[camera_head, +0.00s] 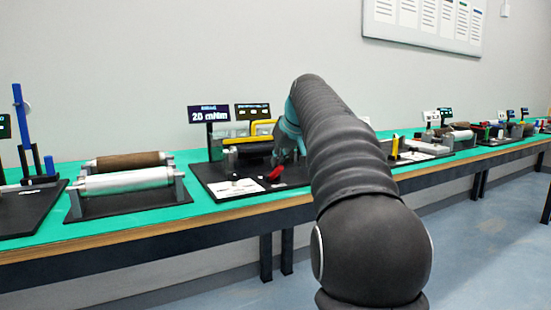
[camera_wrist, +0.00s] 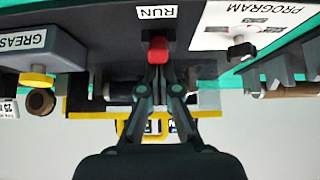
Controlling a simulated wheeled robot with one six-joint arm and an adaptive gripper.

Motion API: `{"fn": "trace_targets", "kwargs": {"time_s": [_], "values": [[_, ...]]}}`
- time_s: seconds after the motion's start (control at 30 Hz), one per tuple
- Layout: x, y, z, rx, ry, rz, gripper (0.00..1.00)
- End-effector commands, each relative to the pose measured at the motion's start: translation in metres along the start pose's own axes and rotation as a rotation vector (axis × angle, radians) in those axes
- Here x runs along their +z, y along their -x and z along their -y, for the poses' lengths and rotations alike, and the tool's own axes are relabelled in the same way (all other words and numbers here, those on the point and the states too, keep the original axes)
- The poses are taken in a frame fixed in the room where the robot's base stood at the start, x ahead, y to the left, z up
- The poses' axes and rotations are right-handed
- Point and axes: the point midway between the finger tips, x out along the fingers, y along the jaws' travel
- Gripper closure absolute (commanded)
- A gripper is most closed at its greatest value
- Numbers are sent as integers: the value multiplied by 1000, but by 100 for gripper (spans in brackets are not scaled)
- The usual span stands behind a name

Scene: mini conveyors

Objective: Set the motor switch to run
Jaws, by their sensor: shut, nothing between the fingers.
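The motor switch has a red lever (camera_wrist: 158,48) in a dark slot, and it shows in the wrist view at top centre. A white RUN label (camera_wrist: 157,12) lies beyond it at the picture's top edge. My gripper (camera_wrist: 157,78) is shut and empty, its fingertips close behind the red lever; I cannot tell whether they touch it. In the head view the red lever (camera_head: 275,174) sits on the black station base (camera_head: 222,190), with my gripper (camera_head: 284,150) just above it. The lever leans, but its exact setting is unclear.
A white PROGRAM panel (camera_wrist: 270,18) with a dark knob is right of the lever in the wrist view. A yellow guard bar (camera_head: 252,140) stands behind the lever. Roller stations (camera_head: 125,180) line the green bench.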

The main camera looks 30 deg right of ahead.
Motion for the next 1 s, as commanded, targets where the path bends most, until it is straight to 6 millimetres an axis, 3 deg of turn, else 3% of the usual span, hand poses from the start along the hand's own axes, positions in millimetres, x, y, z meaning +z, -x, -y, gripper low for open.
{"fn": "trace_targets", "kwargs": {"time_s": [0.03,0.27,0.77,1.0], "values": [[9,-6,-1,-6,-3,31,100],[5,-7,-1,-5,-3,33,100],[-12,-8,0,-6,-2,24,100],[-33,3,0,-7,-3,28,100]]}}
